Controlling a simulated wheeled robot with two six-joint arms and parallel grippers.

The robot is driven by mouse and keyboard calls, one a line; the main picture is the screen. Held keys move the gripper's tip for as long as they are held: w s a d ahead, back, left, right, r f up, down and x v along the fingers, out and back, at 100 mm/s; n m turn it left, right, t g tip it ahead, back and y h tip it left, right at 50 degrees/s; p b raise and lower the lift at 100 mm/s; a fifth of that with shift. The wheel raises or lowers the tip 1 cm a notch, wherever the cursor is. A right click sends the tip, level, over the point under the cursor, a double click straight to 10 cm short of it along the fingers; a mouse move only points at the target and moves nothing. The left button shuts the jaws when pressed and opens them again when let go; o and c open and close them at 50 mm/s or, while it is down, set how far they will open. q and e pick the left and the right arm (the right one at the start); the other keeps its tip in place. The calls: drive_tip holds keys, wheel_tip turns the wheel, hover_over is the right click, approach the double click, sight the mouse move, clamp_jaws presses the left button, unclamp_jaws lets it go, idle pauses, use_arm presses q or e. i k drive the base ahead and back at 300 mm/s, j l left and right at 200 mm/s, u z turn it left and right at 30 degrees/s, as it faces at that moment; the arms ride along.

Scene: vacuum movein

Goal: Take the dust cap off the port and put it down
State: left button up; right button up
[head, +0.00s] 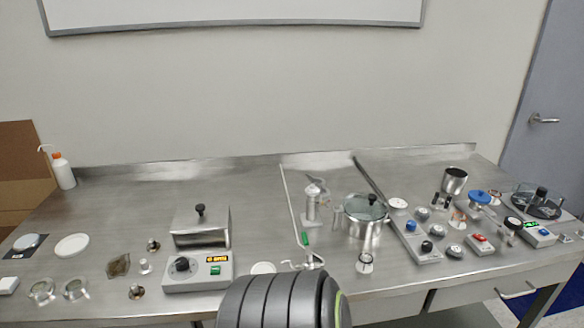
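I cannot single out the dust cap or its port with certainty at this size. A steel vessel with a glass lid (364,212) and black knob stands right of the middle of the bench. A blue round-topped part (480,197) sits on a steel piece at the right. Small round caps or fittings lie at the front left, among them a small steel piece (145,266) and a dark-centred ring (137,292). Neither of my grippers is in view.
The steel bench (100,210) is clear along the back left. A hotplate (198,271) with a lidded metal box (201,227) stands left of the middle. A wash bottle (62,171) is at the far left. The right side is crowded with valves and a gauge controller (535,232).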

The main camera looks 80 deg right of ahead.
sight(477, 196)
drive_tip(key=z, duration=3.95)
drive_tip(key=i+l+u, duration=0.3)
drive_tip(key=i+j, duration=0.05)
